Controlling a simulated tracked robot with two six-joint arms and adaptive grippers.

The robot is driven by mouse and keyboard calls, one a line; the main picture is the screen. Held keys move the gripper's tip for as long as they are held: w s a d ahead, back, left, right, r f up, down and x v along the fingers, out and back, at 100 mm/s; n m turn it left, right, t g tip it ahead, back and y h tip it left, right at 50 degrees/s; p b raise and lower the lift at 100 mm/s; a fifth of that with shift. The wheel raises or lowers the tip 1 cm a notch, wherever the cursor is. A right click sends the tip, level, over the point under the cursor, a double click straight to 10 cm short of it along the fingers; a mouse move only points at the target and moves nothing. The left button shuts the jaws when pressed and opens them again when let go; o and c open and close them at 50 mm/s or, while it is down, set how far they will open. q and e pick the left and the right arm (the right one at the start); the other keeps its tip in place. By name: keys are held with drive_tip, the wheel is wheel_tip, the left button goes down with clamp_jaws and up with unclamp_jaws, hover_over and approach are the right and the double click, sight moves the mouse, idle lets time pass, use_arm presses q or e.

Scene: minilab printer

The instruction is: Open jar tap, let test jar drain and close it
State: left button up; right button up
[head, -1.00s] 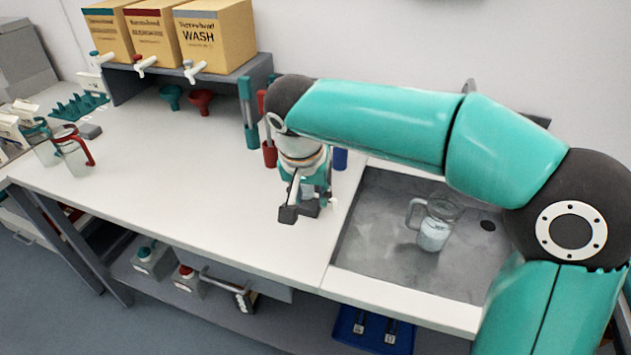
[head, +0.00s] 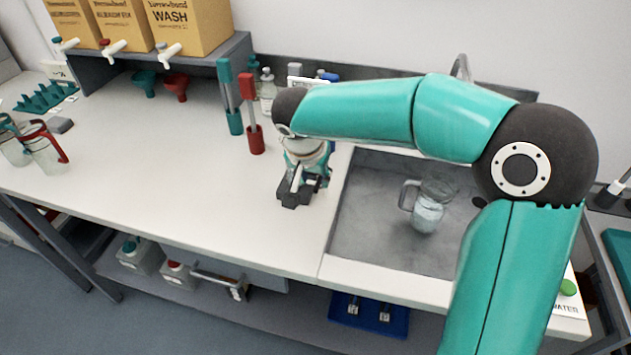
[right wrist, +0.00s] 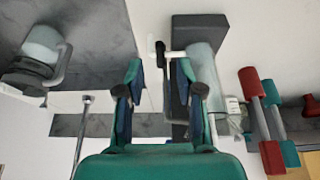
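My right gripper (head: 300,185) hangs over the worktop just left of the sink, in the head view. In the right wrist view its two teal and navy fingers (right wrist: 160,72) are spread apart, with nothing gripped. Beyond them stands a pale clear cylinder that looks like the test jar (right wrist: 205,62), beside a dark grey block. A white tap (right wrist: 176,54) with a black end sticks out from it, in the picture gap between the fingertips. I cannot tell whether the tap is open or whether liquid flows. In the head view the gripper largely hides this jar. My left gripper is not in view.
A glass jug (head: 428,208) with pale contents stands in the sink (head: 365,235). Red (head: 254,138) and teal (head: 235,122) upright holders stand left of the gripper. Boxes with taps (head: 185,30) sit on a shelf at the back left.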

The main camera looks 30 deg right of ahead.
sight(316, 187)
drive_tip(key=shift+x, duration=1.9)
drive_tip(key=shift+a, duration=0.1)
clamp_jaws()
